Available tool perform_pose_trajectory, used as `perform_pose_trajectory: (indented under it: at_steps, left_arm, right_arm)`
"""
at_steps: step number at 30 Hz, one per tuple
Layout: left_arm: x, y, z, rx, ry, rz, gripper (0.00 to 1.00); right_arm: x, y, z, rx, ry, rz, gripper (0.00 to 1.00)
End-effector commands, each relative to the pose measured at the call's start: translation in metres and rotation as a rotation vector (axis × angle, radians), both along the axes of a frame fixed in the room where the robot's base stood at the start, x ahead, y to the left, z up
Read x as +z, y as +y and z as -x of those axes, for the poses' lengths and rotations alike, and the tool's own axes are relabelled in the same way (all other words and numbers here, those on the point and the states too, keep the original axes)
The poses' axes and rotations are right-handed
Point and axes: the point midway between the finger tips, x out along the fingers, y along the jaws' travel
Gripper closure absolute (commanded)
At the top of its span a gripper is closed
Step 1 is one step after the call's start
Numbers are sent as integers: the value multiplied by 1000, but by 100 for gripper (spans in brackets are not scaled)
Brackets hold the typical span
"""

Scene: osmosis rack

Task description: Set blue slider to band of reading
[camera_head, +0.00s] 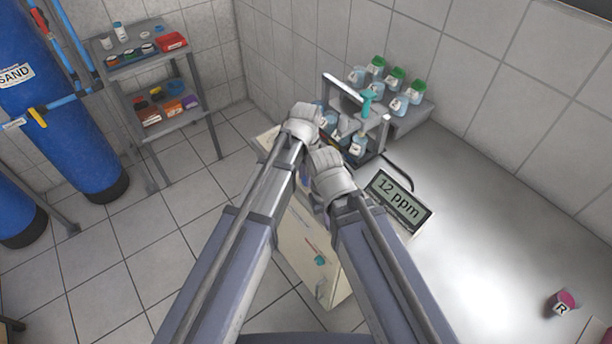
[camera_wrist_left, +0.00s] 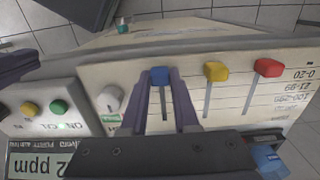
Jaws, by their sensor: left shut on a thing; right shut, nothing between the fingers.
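The blue slider (camera_wrist_left: 160,76) sits at the upper end of its vertical slot on the cream panel (camera_wrist_left: 240,110), in the left wrist view, where the panel's print is upside down. This is about level with the printed 0-20 band (camera_wrist_left: 303,74). My left gripper (camera_wrist_left: 161,86) is shut on the slider, one finger on each side. In the head view my left gripper (camera_head: 305,122) hides the slider. My right gripper (camera_head: 331,165) is close beside it, shut and empty, its fingertips hidden. The display (camera_head: 399,200) reads 12 ppm.
The yellow slider (camera_wrist_left: 215,71) and red slider (camera_wrist_left: 268,68) stand beside the blue one, also high in their slots. A white knob (camera_wrist_left: 110,99) and coloured buttons are at left. A bottle rack (camera_head: 372,112) stands behind my grippers. The right counter is mostly clear.

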Motion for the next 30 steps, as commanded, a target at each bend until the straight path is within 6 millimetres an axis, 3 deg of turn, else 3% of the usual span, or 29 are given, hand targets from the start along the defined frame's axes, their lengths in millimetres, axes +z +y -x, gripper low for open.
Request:
perform_pose_trajectory:
  at_steps: [7, 13, 20, 21, 28, 30]
  left_arm:
    - [0, -1, -1, 0, 0, 0, 100]
    - [0, -18, -15, -1, 0, 0, 100]
    - [0, -18, -13, 0, 0, 0, 100]
    - [0, -18, -13, 0, 0, 0, 69]
    - [0, -18, -13, 0, 0, 0, 43]
    - [0, -18, -13, 0, 0, 0, 40]
  right_arm:
    - [0, 0, 0, 0, 0, 0, 100]
    - [0, 0, 0, 0, 0, 0, 100]
    - [0, 0, 0, 0, 0, 0, 100]
    - [0, 0, 0, 0, 0, 0, 100]
    - [0, 0, 0, 0, 0, 0, 100]
    - [0, 0, 0, 0, 0, 0, 100]
